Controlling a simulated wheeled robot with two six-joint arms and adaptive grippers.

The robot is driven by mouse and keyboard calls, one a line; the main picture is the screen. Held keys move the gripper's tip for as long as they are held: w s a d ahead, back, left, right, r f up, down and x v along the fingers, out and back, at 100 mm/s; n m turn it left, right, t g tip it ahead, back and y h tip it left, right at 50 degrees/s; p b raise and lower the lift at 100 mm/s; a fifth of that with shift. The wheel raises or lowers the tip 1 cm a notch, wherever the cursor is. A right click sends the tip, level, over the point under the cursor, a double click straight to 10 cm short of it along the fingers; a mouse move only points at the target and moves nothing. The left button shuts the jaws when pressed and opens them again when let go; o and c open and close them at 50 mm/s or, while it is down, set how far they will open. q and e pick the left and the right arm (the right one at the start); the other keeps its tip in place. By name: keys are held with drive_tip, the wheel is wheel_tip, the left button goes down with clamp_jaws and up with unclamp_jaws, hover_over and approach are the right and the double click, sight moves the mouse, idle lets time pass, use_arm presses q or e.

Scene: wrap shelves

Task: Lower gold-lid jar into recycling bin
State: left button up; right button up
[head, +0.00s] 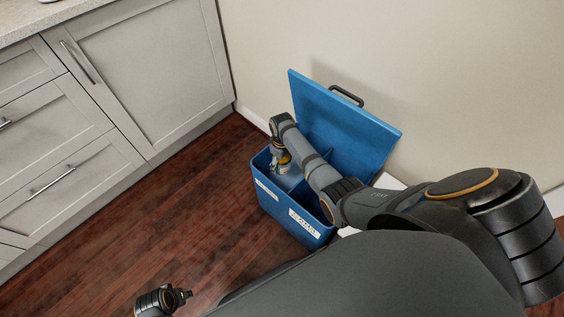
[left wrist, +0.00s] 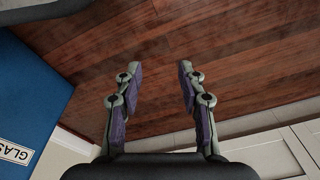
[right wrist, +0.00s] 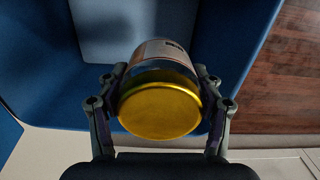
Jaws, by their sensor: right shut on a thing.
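The gold-lid jar (right wrist: 160,108) is between the two fingers of my right gripper (right wrist: 160,88) in the right wrist view, its gold lid facing the camera and its label partly showing. In the head view the right gripper (head: 281,163) is down in the left part of the open blue recycling bin (head: 283,210), and the jar is mostly hidden there. Blue bin walls surround the jar on the left and top in the right wrist view. My left gripper (left wrist: 157,90) is open and empty above the floor; it also shows low in the head view (head: 184,295).
The bin's blue lid (head: 345,125) stands open against the wall (head: 400,60). White labels (head: 304,222) mark the bin's front. Grey cabinets (head: 140,75) stand at the left. The wooden floor (head: 150,220) between is clear.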

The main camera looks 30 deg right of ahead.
sight(282, 169)
drive_tip(key=shift+f+b, duration=0.85)
drive_tip(key=shift+f, duration=0.4)
drive_tip(key=shift+f+b, duration=0.35)
drive_tip(key=shift+f, duration=0.45)
drive_tip(key=shift+f+b, duration=0.35)
drive_tip(key=shift+b, duration=0.15)
use_arm(q)
drive_tip(key=shift+d+r, duration=1.4)
drive_tip(key=shift+r, duration=4.35)
use_arm(e)
drive_tip(key=shift+f+b, duration=2.25)
drive_tip(key=shift+f, duration=0.65)
use_arm(q)
drive_tip(key=f, duration=0.1)
drive_tip(key=w+d+f+t+h, duration=0.1)
drive_tip(key=f, duration=0.1)
drive_tip(key=d+f+t, duration=0.1)
drive_tip(key=f, duration=0.1)
drive_tip(key=shift+w+f+h, duration=0.1)
drive_tip(key=shift+w+h, duration=0.2)
use_arm(e)
drive_tip(key=shift+f, duration=0.35)
